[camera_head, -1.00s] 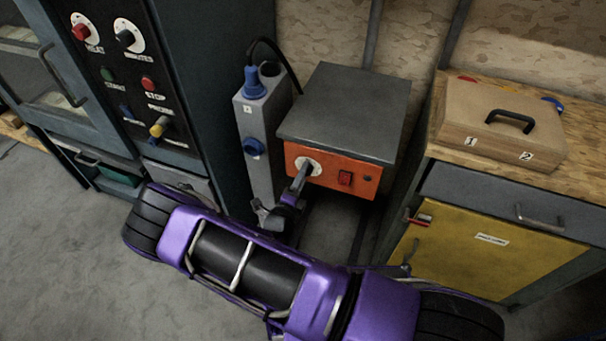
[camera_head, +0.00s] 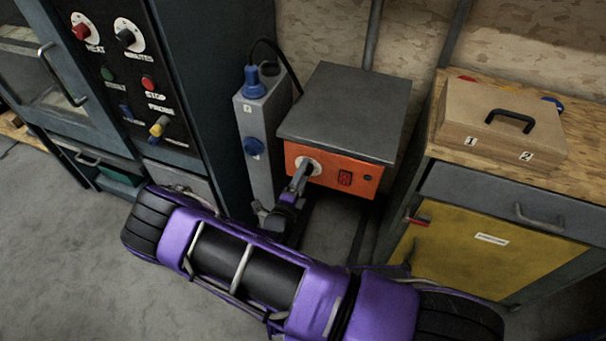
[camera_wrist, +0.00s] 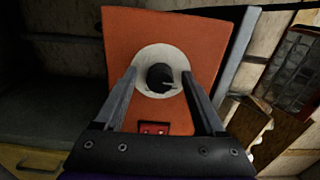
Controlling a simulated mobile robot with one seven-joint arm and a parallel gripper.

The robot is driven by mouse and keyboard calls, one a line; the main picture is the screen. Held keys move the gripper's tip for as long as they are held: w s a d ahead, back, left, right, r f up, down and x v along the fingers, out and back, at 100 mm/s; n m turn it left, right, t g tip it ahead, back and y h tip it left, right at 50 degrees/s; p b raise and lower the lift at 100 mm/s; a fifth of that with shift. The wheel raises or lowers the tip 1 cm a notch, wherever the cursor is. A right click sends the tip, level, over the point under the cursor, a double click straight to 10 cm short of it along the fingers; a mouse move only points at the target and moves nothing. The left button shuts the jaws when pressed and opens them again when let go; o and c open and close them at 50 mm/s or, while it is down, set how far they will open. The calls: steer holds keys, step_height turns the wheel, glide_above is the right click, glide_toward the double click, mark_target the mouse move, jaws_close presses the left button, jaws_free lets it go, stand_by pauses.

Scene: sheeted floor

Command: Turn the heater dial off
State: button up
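The heater is an orange-fronted box with a grey top (camera_head: 345,112). Its dial is a black knob on a round white plate (camera_head: 315,165), partly hidden by my gripper in the head view. In the wrist view the black dial knob (camera_wrist: 160,78) sits at the middle of the white plate, with a pale pointer towards the lower right. My gripper (camera_wrist: 158,74) is open, one finger on each side of the knob, with visible gaps. In the head view my gripper (camera_head: 301,174) reaches up to the dial from below.
A red rocker switch (camera_head: 345,179) is on the heater front beside the dial. A grey socket post with blue plugs (camera_head: 262,150) stands close left. A dark cabinet with knobs (camera_head: 135,85) is further left. A yellow-door cabinet (camera_head: 470,255) carrying a brown case (camera_head: 500,130) stands right.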

steer(key=v, duration=1.7)
steer(key=shift+s, duration=0.2)
steer(key=shift+r, duration=0.1)
